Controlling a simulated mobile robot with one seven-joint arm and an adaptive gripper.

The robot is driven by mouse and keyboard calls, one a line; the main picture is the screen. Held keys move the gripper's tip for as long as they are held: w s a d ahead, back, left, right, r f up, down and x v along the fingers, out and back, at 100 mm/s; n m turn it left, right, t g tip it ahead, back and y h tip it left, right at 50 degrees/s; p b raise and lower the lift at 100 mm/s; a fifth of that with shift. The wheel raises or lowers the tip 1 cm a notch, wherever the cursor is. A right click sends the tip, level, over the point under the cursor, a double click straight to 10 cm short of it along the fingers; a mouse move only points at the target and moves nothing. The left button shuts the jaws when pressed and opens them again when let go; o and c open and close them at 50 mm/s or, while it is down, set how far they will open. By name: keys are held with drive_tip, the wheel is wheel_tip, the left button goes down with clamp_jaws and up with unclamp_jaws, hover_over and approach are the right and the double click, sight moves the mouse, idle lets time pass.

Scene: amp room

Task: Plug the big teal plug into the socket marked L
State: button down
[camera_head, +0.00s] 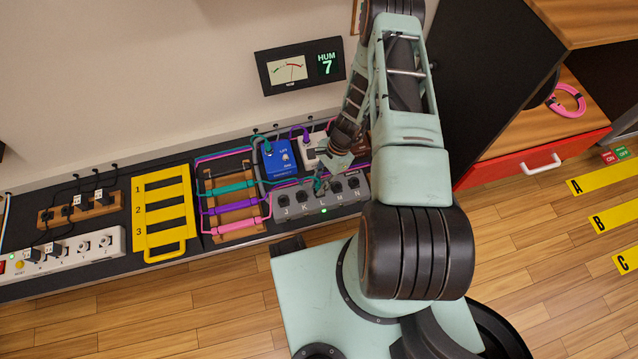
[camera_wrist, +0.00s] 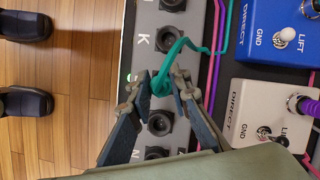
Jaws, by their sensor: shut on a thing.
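My gripper (camera_wrist: 161,88) is shut on the big teal plug (camera_wrist: 160,80), whose teal cable curves up and right. In the wrist view the plug is over the L position, between the K socket (camera_wrist: 168,39) and the M socket (camera_wrist: 160,122). The plug and fingers hide the L socket and its letter there; whether the plug is inserted or just above cannot be told. In the head view my gripper (camera_head: 320,181) is at the middle of the grey socket box (camera_head: 297,213), which is marked J to N.
A blue DIRECT box (camera_wrist: 280,30) and a white DIRECT box (camera_wrist: 255,110) with a purple plug stand beside the socket box. A wooden rack (camera_head: 232,227) with coloured cables is to its left. A meter (camera_head: 289,68) on the wall reads HUM 7.

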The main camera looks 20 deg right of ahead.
idle(0.3)
drive_tip(key=c, duration=1.7)
unclamp_jaws()
drive_tip(key=v, duration=1.2)
